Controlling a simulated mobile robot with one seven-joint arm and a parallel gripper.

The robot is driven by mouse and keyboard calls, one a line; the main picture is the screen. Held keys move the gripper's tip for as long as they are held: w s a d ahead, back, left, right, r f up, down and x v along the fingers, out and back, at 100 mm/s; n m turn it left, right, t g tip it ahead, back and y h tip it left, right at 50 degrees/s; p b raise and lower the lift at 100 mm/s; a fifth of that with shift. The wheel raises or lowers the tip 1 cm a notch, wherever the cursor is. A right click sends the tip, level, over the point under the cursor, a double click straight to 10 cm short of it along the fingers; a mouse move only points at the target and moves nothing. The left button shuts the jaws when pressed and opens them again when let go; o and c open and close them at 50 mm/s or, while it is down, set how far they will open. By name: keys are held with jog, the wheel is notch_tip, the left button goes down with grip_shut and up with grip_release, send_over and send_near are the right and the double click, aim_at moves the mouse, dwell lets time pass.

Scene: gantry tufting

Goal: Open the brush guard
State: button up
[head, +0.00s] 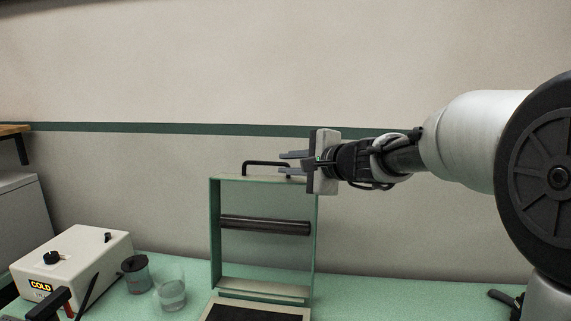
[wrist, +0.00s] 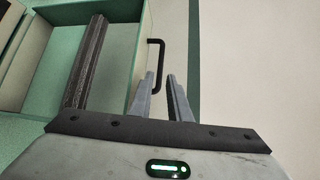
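A green upright frame (head: 214,235) stands on the bench in the head view, with a dark horizontal roller (head: 265,226) across its middle. A black bar handle (head: 262,163) rises from its top panel; I take this panel for the brush guard (head: 255,178). My gripper (head: 281,163) comes in from the right at the handle's right end, fingers parted. In the wrist view my gripper (wrist: 161,77) is open, and the handle (wrist: 160,55) shows just beyond and between the fingertips. I cannot tell whether they touch it. The guard's hinge is not clear.
A white control box (head: 75,262) with a knob and a COLD display stands at left. A dark-lidded jar (head: 136,275) and a clear glass (head: 170,290) stand between it and the frame. The green bench (head: 400,292) is mostly clear to the right.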

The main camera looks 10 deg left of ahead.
aim_at(270, 164)
jog(key=p+x, duration=0.1)
jog(key=x, duration=0.8)
jog(key=shift+w+a+f, duration=0.1)
jog(key=shift+w+a, duration=0.05)
jog(key=shift+a, duration=0.05)
grip_shut()
